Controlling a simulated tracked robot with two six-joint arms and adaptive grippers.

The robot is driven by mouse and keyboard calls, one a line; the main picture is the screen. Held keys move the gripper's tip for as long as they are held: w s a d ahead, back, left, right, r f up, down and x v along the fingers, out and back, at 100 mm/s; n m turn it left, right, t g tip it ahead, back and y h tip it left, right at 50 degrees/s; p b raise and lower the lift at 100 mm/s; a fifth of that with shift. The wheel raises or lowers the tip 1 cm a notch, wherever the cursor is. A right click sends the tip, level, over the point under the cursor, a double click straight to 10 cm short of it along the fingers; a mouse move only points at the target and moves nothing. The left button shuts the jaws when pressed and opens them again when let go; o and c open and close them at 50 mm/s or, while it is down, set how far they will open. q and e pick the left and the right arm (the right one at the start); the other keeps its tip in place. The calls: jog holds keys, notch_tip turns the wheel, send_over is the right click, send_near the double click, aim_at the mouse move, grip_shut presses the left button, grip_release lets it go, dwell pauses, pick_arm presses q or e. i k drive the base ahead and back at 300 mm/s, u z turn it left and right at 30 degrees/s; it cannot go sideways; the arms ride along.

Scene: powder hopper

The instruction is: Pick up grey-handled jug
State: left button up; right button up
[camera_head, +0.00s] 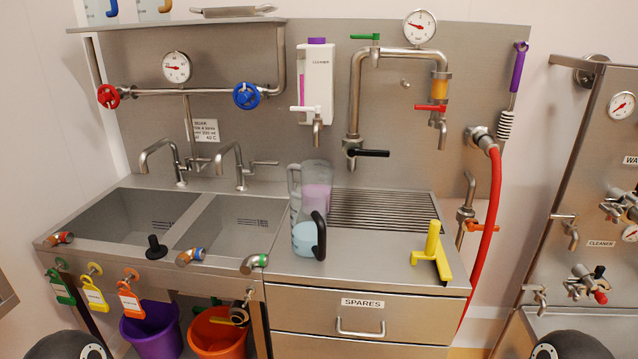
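A clear jug with pink liquid (317,193) stands at the back of the steel worktop, by the left end of the ribbed drain area. Its handle, pale grey, is on its left side. A second clear jug with blue liquid (304,238) stands just in front of it and overlaps its lower part in the picture. That jug's black handle (320,236) faces front right. Neither of my grippers is in view; only dark rounded parts of my arms show at the bottom left and bottom right edges.
Two sinks (133,216) lie left of the jugs. A tap with a black lever (369,153) hangs above and behind them. A red hose (492,220) runs down the right side. The worktop's front middle is clear.

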aim_at(308, 186)
jog(key=k, duration=1.05)
jog(key=u, duration=0.45)
jog(key=i, duration=1.45)
jog(key=u, duration=0.15)
